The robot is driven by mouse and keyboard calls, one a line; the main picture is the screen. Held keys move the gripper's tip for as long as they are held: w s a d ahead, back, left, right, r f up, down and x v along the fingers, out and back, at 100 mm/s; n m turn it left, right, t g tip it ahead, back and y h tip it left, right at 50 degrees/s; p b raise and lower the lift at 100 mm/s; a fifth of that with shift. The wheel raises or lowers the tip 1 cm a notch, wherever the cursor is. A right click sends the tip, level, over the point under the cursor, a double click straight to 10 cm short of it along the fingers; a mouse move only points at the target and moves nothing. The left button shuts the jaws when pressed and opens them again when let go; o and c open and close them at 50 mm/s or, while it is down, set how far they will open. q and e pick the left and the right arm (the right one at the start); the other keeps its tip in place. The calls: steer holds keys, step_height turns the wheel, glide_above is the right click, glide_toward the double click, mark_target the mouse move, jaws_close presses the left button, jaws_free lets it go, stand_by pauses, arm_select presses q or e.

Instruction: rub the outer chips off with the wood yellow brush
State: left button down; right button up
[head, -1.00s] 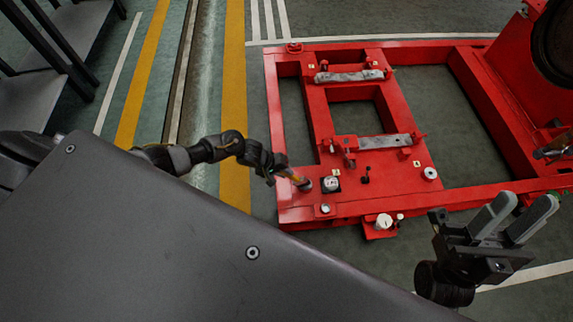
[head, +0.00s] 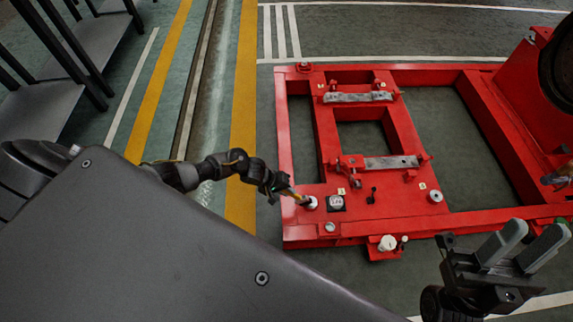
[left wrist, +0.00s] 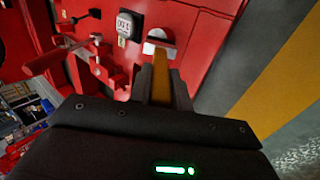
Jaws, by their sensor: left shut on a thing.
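My left gripper (head: 277,188) is shut on the yellow wooden brush (head: 296,197). The brush leans down to the right, its end at a pale round spot (head: 312,203) on the near-left corner of the red frame (head: 400,208). In the left wrist view the brush (left wrist: 160,75) runs away from the jaws and covers part of the white round spot (left wrist: 153,47). I cannot tell from these views whether the bristles touch it, nor make out single chips. My right gripper (head: 524,250) is open and empty at the lower right.
A square gauge (head: 336,203) sits right of the brush on the frame. Further right are a small black lever (head: 372,195) and a white round fitting (head: 436,196). A white knob (head: 387,243) sticks out at the front edge. Grey metal bars (head: 358,97) lie across the frame.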

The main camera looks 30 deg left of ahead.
arm_select(q)
steer(key=shift+w+d, duration=0.25)
steer(key=shift+d, duration=0.15)
steer(key=shift+w+d+f, duration=0.1)
steer(key=shift+w+d, duration=0.2)
steer(key=shift+d, duration=0.15)
steer(key=shift+w+d+p, duration=0.25)
steer(key=shift+d+p, duration=0.1)
steer(key=shift+d, duration=0.15)
steer(key=shift+a, duration=0.15)
steer(key=shift+s+a, duration=0.3)
steer(key=shift+a, duration=0.05)
steer(key=shift+a+p, duration=0.1)
steer(key=shift+p, duration=0.2)
